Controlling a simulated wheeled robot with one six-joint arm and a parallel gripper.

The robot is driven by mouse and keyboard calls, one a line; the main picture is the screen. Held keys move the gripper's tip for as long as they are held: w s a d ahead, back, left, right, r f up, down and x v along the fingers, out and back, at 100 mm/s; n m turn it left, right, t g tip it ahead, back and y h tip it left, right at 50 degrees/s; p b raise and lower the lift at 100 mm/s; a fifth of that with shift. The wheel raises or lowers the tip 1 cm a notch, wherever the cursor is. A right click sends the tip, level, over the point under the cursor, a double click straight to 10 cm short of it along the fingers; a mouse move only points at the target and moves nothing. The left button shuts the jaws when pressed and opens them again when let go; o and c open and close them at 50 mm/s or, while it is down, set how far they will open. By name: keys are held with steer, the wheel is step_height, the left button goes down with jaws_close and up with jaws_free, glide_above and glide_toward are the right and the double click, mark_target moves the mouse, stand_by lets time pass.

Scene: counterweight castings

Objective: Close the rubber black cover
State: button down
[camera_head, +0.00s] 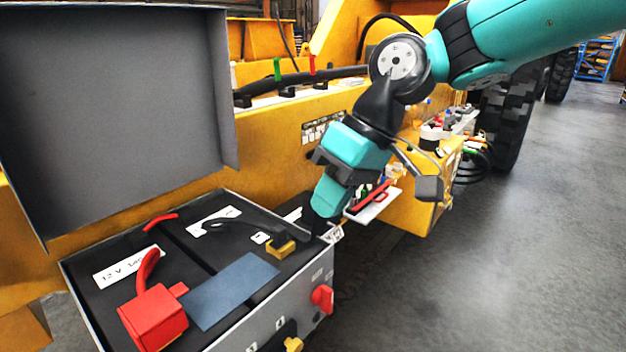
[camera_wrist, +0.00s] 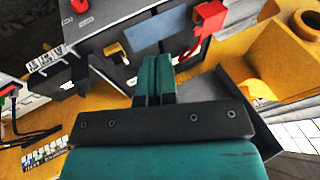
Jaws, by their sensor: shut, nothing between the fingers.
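The black cover (camera_head: 110,100) stands open and upright along the back edge of the grey battery box (camera_head: 262,325). Part of it seems to show as a dark panel beside my fingers in the wrist view (camera_wrist: 240,112). My gripper (camera_head: 322,212) is at the right back corner of the box, to the right of the cover and apart from it in the head view. In the wrist view, its teal fingers (camera_wrist: 157,68) are together and empty, pointing toward the box. The exact gap between fingertips and box cannot be told.
Inside the open box are a red terminal cap (camera_head: 155,315), a blue-grey plate (camera_head: 232,290) and a black cable with a brass clamp (camera_head: 282,248). A red knob (camera_head: 322,297) juts from its side. Yellow machine bodywork (camera_head: 270,140) stands behind. Floor at right is clear.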

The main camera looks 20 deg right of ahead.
steer(key=w+d+r+y+p, duration=0.1)
steer(key=w+d+r+p, duration=0.1)
steer(key=w, duration=1.1)
steer(key=w+d+f+n+y+p, duration=0.1)
steer(key=w+d+f+p, duration=0.1)
steer(key=w+d+f, duration=0.35)
steer(key=w+d+f+n+p, duration=0.1)
steer(key=w+d+f+p, duration=0.1)
steer(key=w+d, duration=0.65)
glide_toward(305, 215)
steer(key=f, duration=0.1)
steer(key=shift+a+f, duration=0.3)
steer(key=shift+a, duration=0.5)
steer(key=shift+a, duration=0.1)
